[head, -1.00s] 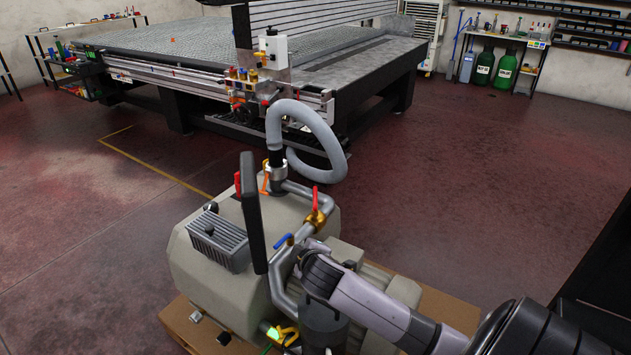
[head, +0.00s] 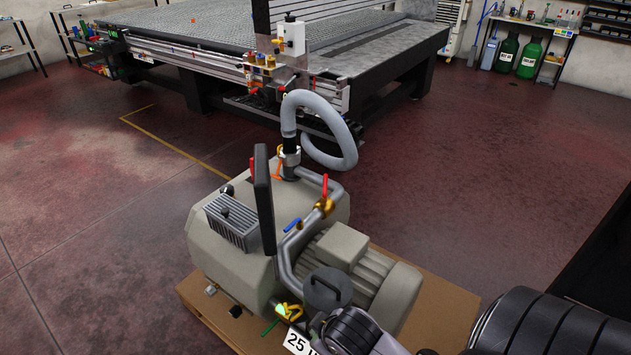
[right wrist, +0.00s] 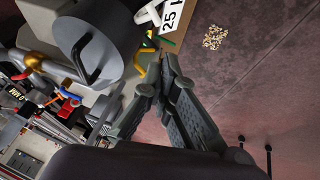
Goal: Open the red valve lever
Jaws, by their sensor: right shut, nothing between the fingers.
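The red valve lever (head: 325,186) points upward from a brass valve (head: 324,206) on the grey pipe of the pump. Another narrow red piece (head: 252,166) shows beside the black upright panel; I cannot tell if it is a lever. My right arm is low at the bottom of the head view, below and apart from the red lever; its fingertips are not clear there. In the right wrist view my right gripper (right wrist: 158,62) is shut and empty, beside the dark grey cylinder (right wrist: 98,45) of the pump. My left gripper is not in view.
A blue lever (head: 292,225) sits on the pipe nearby. The black panel (head: 264,200) stands left of the valve, and a grey hose (head: 320,105) arches behind. The pump motor (head: 345,250) is to the right, on a brown pallet (head: 440,300). The floor right of it is clear.

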